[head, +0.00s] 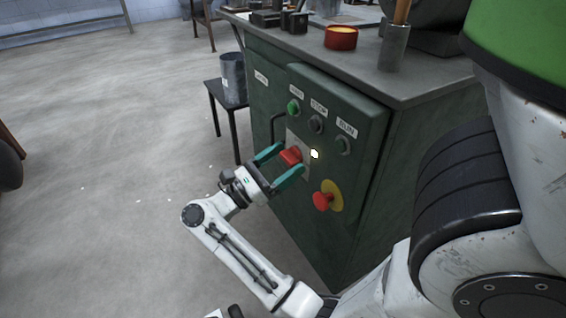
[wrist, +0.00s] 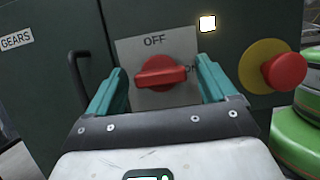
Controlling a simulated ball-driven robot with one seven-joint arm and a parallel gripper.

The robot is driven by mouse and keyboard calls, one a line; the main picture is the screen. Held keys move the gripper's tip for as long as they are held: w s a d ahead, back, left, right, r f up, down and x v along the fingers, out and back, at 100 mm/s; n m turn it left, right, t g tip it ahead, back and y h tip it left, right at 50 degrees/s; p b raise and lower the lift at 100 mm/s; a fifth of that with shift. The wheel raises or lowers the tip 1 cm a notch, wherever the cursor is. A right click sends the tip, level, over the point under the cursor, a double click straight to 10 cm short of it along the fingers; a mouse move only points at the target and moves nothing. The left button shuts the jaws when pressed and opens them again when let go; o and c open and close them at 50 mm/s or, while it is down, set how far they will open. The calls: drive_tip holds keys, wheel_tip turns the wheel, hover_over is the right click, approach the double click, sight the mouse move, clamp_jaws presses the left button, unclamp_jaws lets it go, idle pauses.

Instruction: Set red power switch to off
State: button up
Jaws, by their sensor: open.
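The red power switch (head: 290,156) is a rotary knob on a grey plate on the front of the green machine cabinet. In the wrist view the switch (wrist: 162,72) has its handle lying about horizontal, toward a partly hidden label at the right. The word OFF (wrist: 154,40) stands above it on the plate. My gripper (head: 279,162) is at the panel with its teal fingers on either side of the switch. In the wrist view my gripper (wrist: 162,85) is open, with gaps between the fingers and the knob.
A lit indicator (wrist: 207,23) is right of the plate. A red mushroom button (head: 322,201) on a yellow base sits below right of the switch. A green button (head: 293,107) and two dark ones are above. A bent handle (wrist: 78,78) is at the left.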

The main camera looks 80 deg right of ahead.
drive_tip(key=c, duration=1.1)
drive_tip(key=shift+o, duration=0.2)
